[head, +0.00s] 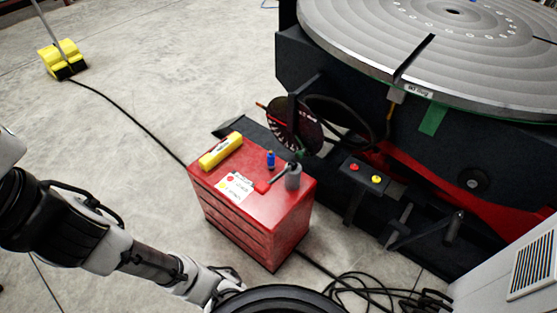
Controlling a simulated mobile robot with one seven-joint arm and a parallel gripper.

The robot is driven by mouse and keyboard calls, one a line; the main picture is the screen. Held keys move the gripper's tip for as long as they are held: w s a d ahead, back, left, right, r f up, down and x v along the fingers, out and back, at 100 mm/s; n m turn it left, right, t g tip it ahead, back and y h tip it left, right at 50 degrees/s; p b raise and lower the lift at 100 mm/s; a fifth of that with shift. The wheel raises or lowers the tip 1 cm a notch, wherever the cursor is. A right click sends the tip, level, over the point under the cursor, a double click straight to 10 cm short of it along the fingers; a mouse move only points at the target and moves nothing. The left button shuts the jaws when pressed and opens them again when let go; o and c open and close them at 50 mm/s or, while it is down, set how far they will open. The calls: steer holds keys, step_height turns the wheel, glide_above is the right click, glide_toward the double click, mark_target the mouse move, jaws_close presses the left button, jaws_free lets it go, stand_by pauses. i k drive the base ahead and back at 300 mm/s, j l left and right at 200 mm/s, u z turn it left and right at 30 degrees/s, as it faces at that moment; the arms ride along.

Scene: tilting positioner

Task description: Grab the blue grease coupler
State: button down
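The blue grease coupler (270,161) is a small upright blue piece with a darker, narrower top. It stands on the top of the red cabinet (262,228), near its back edge, in the head view. Nothing covers it. My arm comes in from the left and runs down to the bottom middle, in front of the cabinet and apart from the coupler. The fingers of my gripper are not visible; the wrist end is lost near the black rounded shape at the bottom edge.
On the cabinet are a yellow block (220,152), a paper sheet (236,186), a grey cylinder (293,178) and a red-handled tool (266,185) close to the coupler. The large positioner (400,50) stands behind and right. Black cables (350,286) lie on the floor.

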mark_target(270, 155)
steer(key=i+l+u, duration=0.3)
steer(key=i, duration=0.25)
steer(key=i+l+u, duration=0.3)
steer(key=i, duration=0.2)
steer(key=j, duration=0.1)
